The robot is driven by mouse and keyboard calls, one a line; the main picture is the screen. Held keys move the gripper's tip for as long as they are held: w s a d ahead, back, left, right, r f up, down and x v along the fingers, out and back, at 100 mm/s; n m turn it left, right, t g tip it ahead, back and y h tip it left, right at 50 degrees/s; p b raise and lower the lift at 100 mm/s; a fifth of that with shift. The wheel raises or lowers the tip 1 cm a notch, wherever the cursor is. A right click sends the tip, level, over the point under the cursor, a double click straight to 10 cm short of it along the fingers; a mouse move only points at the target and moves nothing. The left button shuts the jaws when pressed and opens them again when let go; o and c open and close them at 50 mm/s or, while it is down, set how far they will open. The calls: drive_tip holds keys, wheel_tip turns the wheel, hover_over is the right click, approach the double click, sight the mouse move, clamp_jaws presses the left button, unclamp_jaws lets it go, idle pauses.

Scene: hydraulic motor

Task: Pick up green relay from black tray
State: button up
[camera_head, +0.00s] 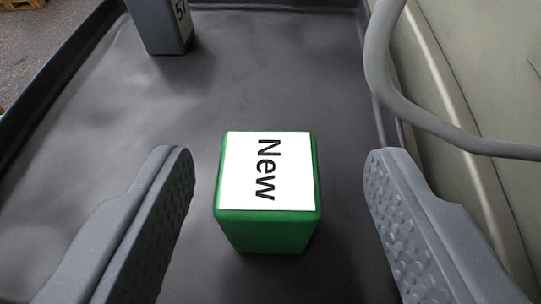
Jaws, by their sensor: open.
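The green relay (267,232) is a box with a white top label reading "New". It stands upright on the black tray (240,85), in the middle of the view. My gripper (278,182) is open, with one grey textured finger to the left of the relay and one to the right. There is a gap between the relay and each finger, and neither touches it. The fingers' rear ends run out of the bottom of the frame.
A grey box (161,25) with a partly cut-off number label stands on the tray at the upper left. A grey curved bar (440,125) and a beige panel (470,60) lie along the right side. The tray's raised rim (60,75) runs along the left.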

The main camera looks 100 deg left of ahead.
sight(270, 139)
drive_tip(key=x, duration=0.4)
drive_tip(key=shift+s+a+f, duration=0.2)
drive_tip(key=shift+a+f, duration=0.05)
drive_tip(key=shift+a, duration=0.05)
drive_tip(key=c, duration=1.1)
drive_tip(key=shift+o, duration=0.2)
drive_tip(key=shift+w+r, duration=0.1)
drive_tip(key=shift+r, duration=1.7)
drive_tip(key=s, duration=0.5)
drive_tip(key=s+a+r+b, duration=0.1)
drive_tip(key=s, duration=0.4)
drive_tip(key=s+a, duration=0.1)
drive_tip(key=s, duration=0.5)
drive_tip(key=shift+a+r, duration=0.1)
drive_tip(key=shift+r, duration=0.1)
